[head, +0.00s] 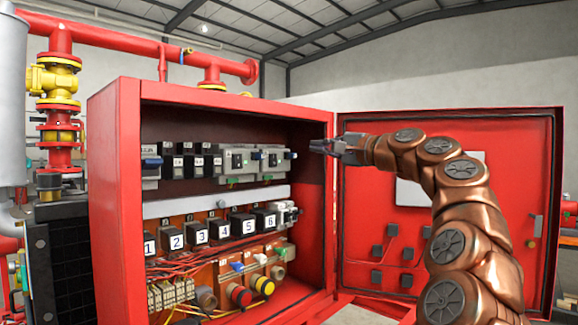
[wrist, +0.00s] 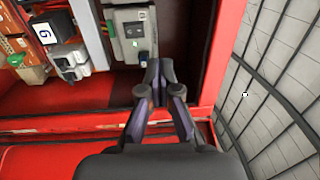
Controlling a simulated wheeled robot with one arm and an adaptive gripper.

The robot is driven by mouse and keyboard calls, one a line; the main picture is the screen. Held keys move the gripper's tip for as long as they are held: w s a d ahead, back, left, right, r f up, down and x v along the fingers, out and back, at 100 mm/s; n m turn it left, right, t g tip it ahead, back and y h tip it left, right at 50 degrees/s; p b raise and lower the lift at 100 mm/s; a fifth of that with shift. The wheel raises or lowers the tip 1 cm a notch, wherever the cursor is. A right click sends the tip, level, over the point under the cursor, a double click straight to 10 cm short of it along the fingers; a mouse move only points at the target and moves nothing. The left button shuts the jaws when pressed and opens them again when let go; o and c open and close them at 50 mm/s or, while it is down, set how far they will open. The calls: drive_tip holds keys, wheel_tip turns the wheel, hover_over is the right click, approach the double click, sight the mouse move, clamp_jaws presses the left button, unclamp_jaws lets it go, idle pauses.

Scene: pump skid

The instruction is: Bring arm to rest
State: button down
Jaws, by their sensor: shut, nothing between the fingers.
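My copper-coloured arm (head: 460,200) rises from the lower right of the head view and bends left toward the open red cabinet (head: 115,190). My gripper (head: 322,147) is shut and empty. In the head view it is at the right edge of the cabinet opening, level with the upper row of devices. In the wrist view the closed fingers (wrist: 158,80) point at the cabinet's inside, beside a grey device (wrist: 133,35). I cannot tell whether they touch anything.
The cabinet door (head: 375,250) stands open to the right, behind my arm. Inside are numbered black relays (head: 197,233), breakers and red wiring (head: 200,265). Red pipes with a yellow valve (head: 55,80) stand at the left. Space above the door is clear.

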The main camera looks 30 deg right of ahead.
drive_tip(key=w+a+f+n+g+y, duration=0.1)
drive_tip(key=a+f+n+g, duration=0.2)
drive_tip(key=a, duration=0.5)
drive_tip(key=w+a+f+n+g+y, duration=0.1)
drive_tip(key=a+f+g+y, duration=0.1)
drive_tip(key=a+f, duration=0.55)
drive_tip(key=s+a+f+n+g+h, duration=0.1)
drive_tip(key=s+a+f+n+g, duration=0.25)
drive_tip(key=a+f, duration=0.4)
drive_tip(key=s+a+f+n+g, duration=0.2)
drive_tip(key=s+a+f, duration=0.2)
drive_tip(key=a+f, duration=0.3)
drive_tip(key=s+a+f+n+g+h+p, duration=0.1)
drive_tip(key=s+a+f+g+h, duration=0.1)
drive_tip(key=s+f, duration=0.5)
drive_tip(key=s+a+f+n+g+h, duration=0.1)
drive_tip(key=s+a+f+n+g, duration=0.15)
drive_tip(key=s+f, duration=0.5)
drive_tip(key=s+d+f+n+g+h, duration=0.1)
drive_tip(key=s+d+f+g+h, duration=0.1)
drive_tip(key=s+f, duration=0.4)
drive_tip(key=s+d+f+g+h, duration=0.2)
drive_tip(key=s+d+f, duration=0.2)
drive_tip(key=s, duration=0.7)
wheel_tip(320, 180, down, 3)
drive_tip(key=shift+s+d+r+n+g+p, duration=0.1)
drive_tip(key=shift+s+d+n+g+p, duration=0.15)
drive_tip(key=shift+s+n+g+p, duration=0.15)
